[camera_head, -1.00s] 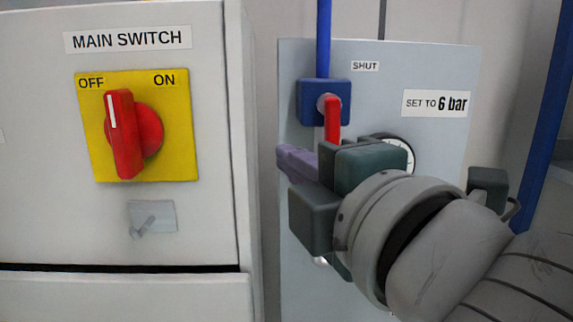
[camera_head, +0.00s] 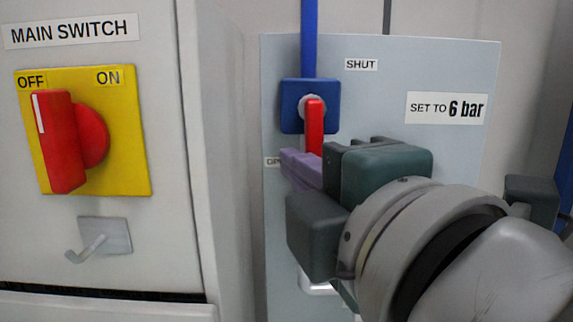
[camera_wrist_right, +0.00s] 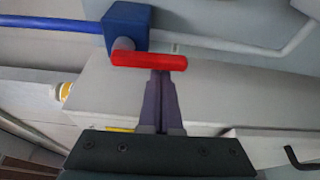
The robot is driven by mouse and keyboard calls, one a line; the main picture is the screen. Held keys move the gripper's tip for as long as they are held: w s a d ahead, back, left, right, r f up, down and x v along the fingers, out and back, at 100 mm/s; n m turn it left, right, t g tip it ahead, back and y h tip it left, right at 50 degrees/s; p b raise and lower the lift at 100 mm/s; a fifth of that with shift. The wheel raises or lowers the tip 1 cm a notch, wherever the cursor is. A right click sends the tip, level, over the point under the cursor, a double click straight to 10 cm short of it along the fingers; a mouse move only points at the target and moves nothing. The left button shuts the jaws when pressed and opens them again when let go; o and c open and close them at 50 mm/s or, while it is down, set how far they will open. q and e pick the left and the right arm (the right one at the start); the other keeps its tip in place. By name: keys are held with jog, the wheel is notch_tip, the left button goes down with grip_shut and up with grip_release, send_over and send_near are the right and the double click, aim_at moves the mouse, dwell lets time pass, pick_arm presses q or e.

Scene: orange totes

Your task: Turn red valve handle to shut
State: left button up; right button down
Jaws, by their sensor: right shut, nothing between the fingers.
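The red valve handle (camera_head: 315,130) hangs downward from the blue valve block (camera_head: 292,107) on the grey panel. In the right wrist view the handle (camera_wrist_right: 148,61) lies crosswise just beyond the fingertips, below the blue block (camera_wrist_right: 127,25). My right gripper (camera_head: 287,162) has its purple fingers shut and empty, close to the handle's lower end. The closed fingertips (camera_wrist_right: 160,76) point at the handle in the wrist view; I cannot tell whether they touch it. The SHUT label (camera_head: 361,65) is up and right of the valve. My left gripper is not in view.
A cabinet at left carries a red main switch (camera_head: 64,142) on a yellow plate and a small grey hook (camera_head: 95,243). A blue pipe (camera_head: 309,40) rises from the valve. A "6 bar" label (camera_head: 446,108) sits at right. My right arm hides the lower panel.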

jog(key=d+r+n+g+h+p, duration=0.2)
jog(key=d+n+h+p, duration=0.3)
jog(key=n+p, duration=0.8)
jog(key=d+r+p, duration=0.1)
jog(key=p, duration=1.1)
jog(key=shift+r+g, duration=0.2)
jog(key=shift+g, duration=0.1)
jog(key=shift+f, duration=0.1)
